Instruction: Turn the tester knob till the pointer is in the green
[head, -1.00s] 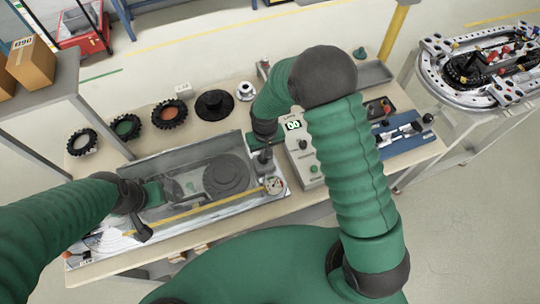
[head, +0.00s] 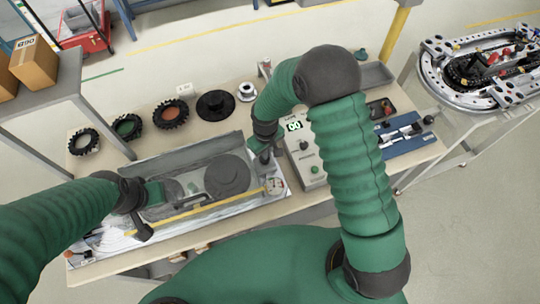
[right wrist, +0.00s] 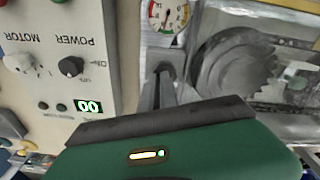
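The control box (head: 306,160) stands on the bench with a lit display reading 00. In the right wrist view it shows upside down, with a black knob (right wrist: 70,67) by the word POWER and a pale knob (right wrist: 20,64) by MOTOR. A round gauge (head: 273,186) with a coloured rim sits at the tray's right end; it also shows in the right wrist view (right wrist: 168,15), but its pointer is too small to read. My right gripper (head: 261,157) is between box and tray, apart from the knobs; its opening is unclear. My left gripper (head: 150,194) is over the tray's left part, fingers unclear.
The metal tray (head: 200,151) holds dark round discs. Wheels (head: 170,113) and a black hub (head: 215,105) lie behind it. A blue fixture (head: 405,138) is right of the box. A ring track (head: 480,65) stands on a separate table at far right.

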